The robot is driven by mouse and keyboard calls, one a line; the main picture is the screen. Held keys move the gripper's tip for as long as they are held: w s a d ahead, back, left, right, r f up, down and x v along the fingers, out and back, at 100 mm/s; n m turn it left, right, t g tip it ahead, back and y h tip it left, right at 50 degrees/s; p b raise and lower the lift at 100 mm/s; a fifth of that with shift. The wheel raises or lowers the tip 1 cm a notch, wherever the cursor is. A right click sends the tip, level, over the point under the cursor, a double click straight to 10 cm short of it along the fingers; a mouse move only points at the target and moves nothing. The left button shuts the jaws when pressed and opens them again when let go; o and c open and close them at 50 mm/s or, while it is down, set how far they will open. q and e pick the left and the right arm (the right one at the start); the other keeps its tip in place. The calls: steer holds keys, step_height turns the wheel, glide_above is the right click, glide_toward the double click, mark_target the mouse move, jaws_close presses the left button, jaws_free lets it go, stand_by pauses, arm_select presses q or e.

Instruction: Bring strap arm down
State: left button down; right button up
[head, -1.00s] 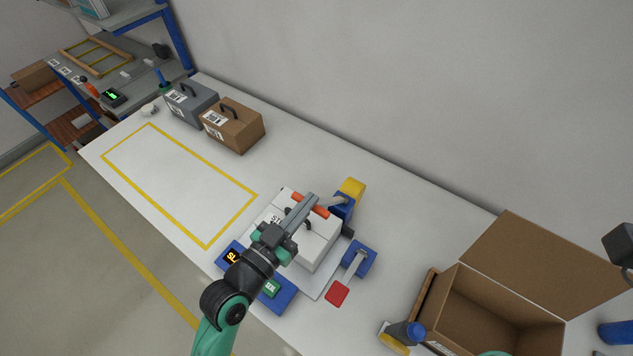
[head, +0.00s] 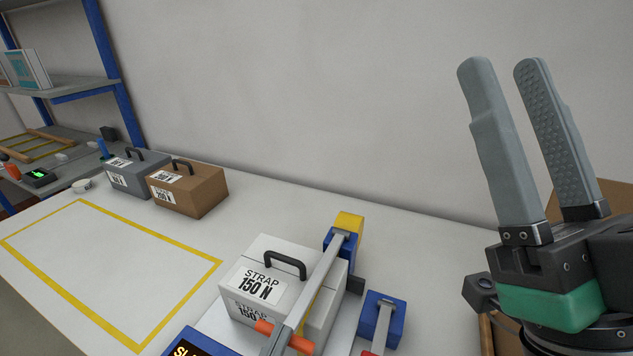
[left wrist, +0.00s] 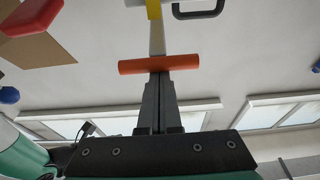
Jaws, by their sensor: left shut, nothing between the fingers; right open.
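The grey strap arm (head: 325,267) runs from a blue and yellow post (head: 345,228) forward across the right part of a white case (head: 270,267) labelled "STRAP 150 N". Its orange crossbar handle (head: 266,328) is at the near end, also seen in the left wrist view (left wrist: 135,67). My left gripper (head: 277,341) is shut and empty, its fingertips at the middle of the handle, also seen in the left wrist view (left wrist: 160,78). Whether they press on it, and whether the arm rests on the case, I cannot tell. My right gripper (head: 520,75) is open, raised at the right.
A blue base (head: 395,305) with a grey lever stands right of the case. Its red paddle shows in the left wrist view (left wrist: 30,16). A grey case (head: 130,178) and brown case (head: 205,195) stand at the back left. The yellow-outlined area (head: 105,268) is clear. A cardboard box (head: 610,195) is behind my right gripper.

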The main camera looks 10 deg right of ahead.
arm_select(q)
steer(key=shift+f+b, duration=1.75)
steer(key=shift+f, duration=1.05)
arm_select(e)
steer(key=shift+s+a+f, duration=0.1)
steer(key=shift+a+f, duration=0.05)
steer(key=shift+f, duration=2.25)
arm_select(q)
step_height(320, 180, up, 5)
steer(key=p, duration=0.4)
steer(key=s+a+f+b, duration=0.1)
steer(key=s+f, duration=0.1)
steer(key=s+a+f+b, duration=0.1)
steer(key=f, duration=0.1)
steer(key=s+a+f+b, duration=0.1)
steer(key=s+a+f, duration=0.1)
steer(key=shift+s+f+b, duration=0.1)
steer(key=shift+s+b, duration=0.2)
steer(key=shift+b, duration=0.1)
steer(key=shift+s+a+f, duration=0.2)
steer(key=shift+a, duration=0.05)
arm_select(e)
steer(key=shift+s+a, duration=0.15)
arm_select(q)
steer(key=shift+r, duration=0.1)
